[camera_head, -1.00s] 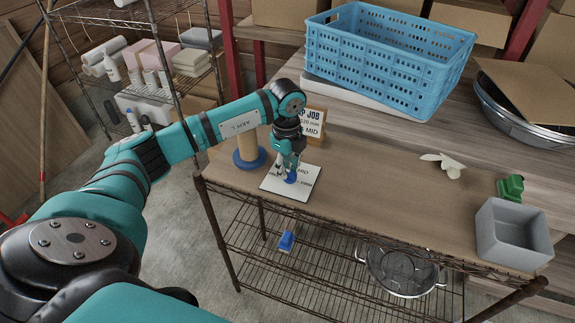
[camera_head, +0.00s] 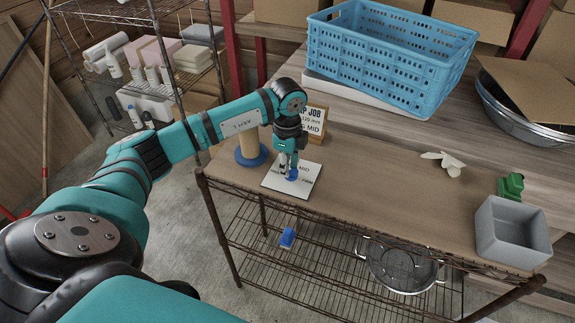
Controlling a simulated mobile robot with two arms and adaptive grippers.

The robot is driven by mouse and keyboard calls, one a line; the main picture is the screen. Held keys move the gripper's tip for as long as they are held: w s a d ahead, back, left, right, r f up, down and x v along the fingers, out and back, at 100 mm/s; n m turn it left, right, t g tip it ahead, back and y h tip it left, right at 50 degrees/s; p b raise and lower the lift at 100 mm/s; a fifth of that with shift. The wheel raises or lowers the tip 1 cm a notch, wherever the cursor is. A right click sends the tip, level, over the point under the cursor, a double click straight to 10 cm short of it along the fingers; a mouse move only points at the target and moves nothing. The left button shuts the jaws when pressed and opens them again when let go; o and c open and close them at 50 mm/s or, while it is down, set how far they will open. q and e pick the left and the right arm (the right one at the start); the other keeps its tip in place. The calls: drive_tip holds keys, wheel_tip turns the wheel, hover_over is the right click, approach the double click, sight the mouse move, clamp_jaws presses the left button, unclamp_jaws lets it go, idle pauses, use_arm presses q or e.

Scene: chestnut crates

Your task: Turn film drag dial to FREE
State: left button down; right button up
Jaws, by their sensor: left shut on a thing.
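The film drag dial is a small blue knob (camera_head: 293,174) on a white dial plate (camera_head: 301,190) with printed words on the brown table top. MID can be read on the plate; the other marks are too small to read. My left gripper (camera_head: 290,171) points down over the plate and is shut on the knob, hiding much of it. Where the knob's pointer faces cannot be told. Behind stands a job card (camera_head: 316,115) that reads in part "JOB" and "MID", partly hidden by my left arm. My right gripper is not in view.
A film roll on a blue base (camera_head: 249,157) stands left of the plate, close to my left arm. A blue crate (camera_head: 385,55) is behind. A pale cut-out (camera_head: 443,162), a green object (camera_head: 511,185) and a grey bin (camera_head: 512,232) are at the right. The table's middle is clear.

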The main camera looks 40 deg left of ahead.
use_arm(q)
drive_tip(key=c, duration=1.3)
unclamp_jaws()
drive_tip(key=shift+r, duration=0.1)
wheel_tip(320, 180, up, 12)
drive_tip(key=shift+f, duration=0.1)
